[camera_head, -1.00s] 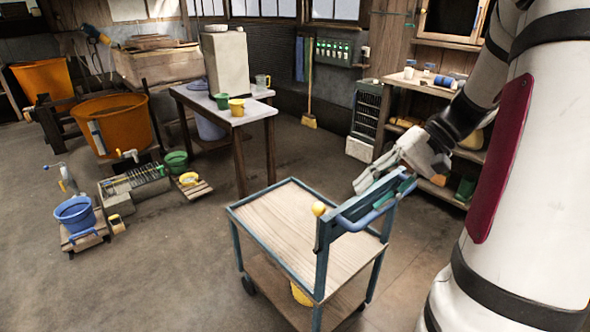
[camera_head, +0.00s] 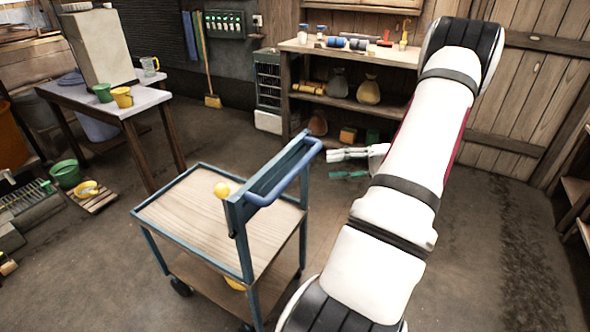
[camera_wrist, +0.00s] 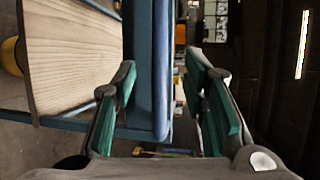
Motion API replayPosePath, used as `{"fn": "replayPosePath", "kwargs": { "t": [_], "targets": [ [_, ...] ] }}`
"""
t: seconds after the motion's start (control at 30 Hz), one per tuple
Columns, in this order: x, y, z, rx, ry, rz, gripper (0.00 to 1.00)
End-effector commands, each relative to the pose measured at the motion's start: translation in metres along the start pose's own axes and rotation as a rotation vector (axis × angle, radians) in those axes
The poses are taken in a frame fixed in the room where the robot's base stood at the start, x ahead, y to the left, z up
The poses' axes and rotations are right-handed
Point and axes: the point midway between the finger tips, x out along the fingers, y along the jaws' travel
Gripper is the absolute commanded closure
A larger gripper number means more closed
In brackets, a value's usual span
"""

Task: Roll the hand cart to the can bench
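The hand cart (camera_head: 196,212) stands upright on the floor at centre left, with a blue frame, wood-look shelves and a yellow ball-like knob. Its blue push handle (camera_head: 287,172) is on the right side, towards my arm. My gripper (camera_head: 331,165) is open just right of the handle's far end, level with it in the picture. In the wrist view, the blue handle bar (camera_wrist: 160,75) runs between the open green-padded fingers of my gripper (camera_wrist: 160,62), with gaps on both sides. No contact shows. I cannot tell which bench is the can bench.
A pale table (camera_head: 130,103) with green and yellow mugs stands behind the cart at left. A wooden workbench (camera_head: 350,56) with jars and tools stands at the back wall. A broom (camera_head: 208,75) leans nearby. Open floor lies right of the cart.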

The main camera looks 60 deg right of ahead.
Motion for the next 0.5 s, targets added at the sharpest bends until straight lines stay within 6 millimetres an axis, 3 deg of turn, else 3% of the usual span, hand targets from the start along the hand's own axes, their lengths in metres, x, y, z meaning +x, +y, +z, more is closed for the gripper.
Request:
{"fn": "replayPosePath", "kwargs": {
  "t": [0.3, 0.5],
  "targets": [
    [0.064, 0.000, 0.001, 0.001, -0.005, 0.001, 0.60],
    [0.095, 0.000, 0.001, 0.000, -0.003, 0.001, 0.60]
  ]
}}
